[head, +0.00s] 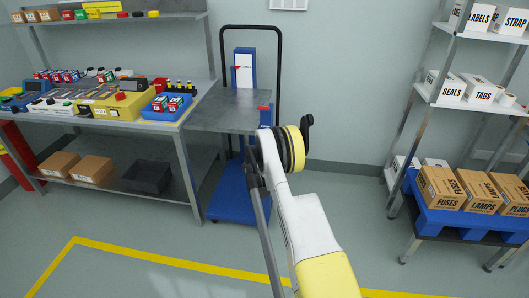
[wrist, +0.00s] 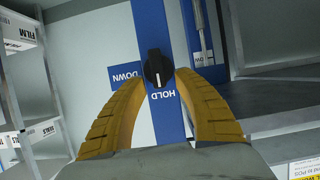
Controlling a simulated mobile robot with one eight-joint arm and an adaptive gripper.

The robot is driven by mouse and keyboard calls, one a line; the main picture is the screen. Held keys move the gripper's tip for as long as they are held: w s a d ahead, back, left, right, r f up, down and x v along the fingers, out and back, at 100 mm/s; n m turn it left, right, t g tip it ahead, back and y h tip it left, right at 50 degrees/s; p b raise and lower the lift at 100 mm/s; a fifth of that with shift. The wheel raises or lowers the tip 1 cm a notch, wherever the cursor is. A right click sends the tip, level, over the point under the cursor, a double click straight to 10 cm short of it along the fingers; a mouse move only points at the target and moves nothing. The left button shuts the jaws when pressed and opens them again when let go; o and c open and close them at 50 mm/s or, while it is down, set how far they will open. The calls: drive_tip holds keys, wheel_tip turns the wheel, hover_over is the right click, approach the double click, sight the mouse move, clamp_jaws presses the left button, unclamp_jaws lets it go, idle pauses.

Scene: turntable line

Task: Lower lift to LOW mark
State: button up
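The lift stands in the head view, with a blue base (head: 240,194), a grey platform (head: 228,110), a black tube frame and a blue-and-white mast (head: 244,66). A small red pointer is beside a label on the mast; the label is too small to read. The platform is at about table height. In the wrist view, a black knob (wrist: 158,68) sits on a blue-and-white panel marked DOWN and HOLD. Its white line points towards HOLD. My gripper (wrist: 162,80) has its yellow fingers apart, one on each side of the knob; I cannot tell whether they touch it. The head view hides the fingers.
A workbench (head: 100,122) with devices and a blue bin stands left of the lift. A shelf rack (head: 430,98) with boxes and a blue pallet (head: 438,218) stand at right. A yellow line (head: 150,255) crosses the clear floor in front.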

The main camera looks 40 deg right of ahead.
clamp_jaws()
